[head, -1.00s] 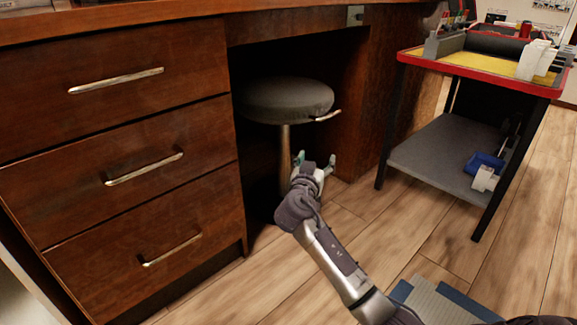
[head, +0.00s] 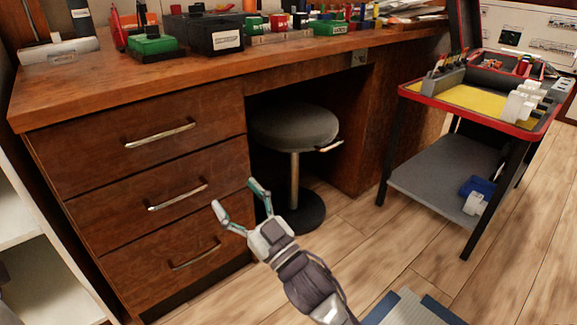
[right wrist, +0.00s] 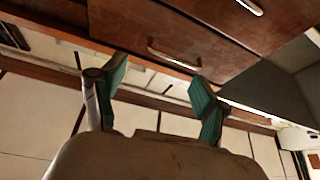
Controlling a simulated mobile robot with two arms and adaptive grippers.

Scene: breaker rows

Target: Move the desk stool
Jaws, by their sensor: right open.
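The desk stool (head: 295,127) stands in the kneehole under the wooden desk (head: 200,88). It has a round dark seat, a metal post and a round dark base; a small light handle sticks out at the seat's right side. My right gripper (head: 238,192) is open and empty, in front of the drawers and to the left of the stool's post, apart from the stool in the picture. In the right wrist view its two green-padded fingers (right wrist: 160,92) are spread with nothing between them. The stool is not clearly seen there. My left gripper is not in view.
A red-rimmed cart (head: 415,92) with a grey lower shelf stands to the right. Drawers with metal handles (head: 178,197) are left of the kneehole. Boxes and small parts (head: 215,35) crowd the desktop. Wooden floor (head: 370,240) is clear between desk and cart.

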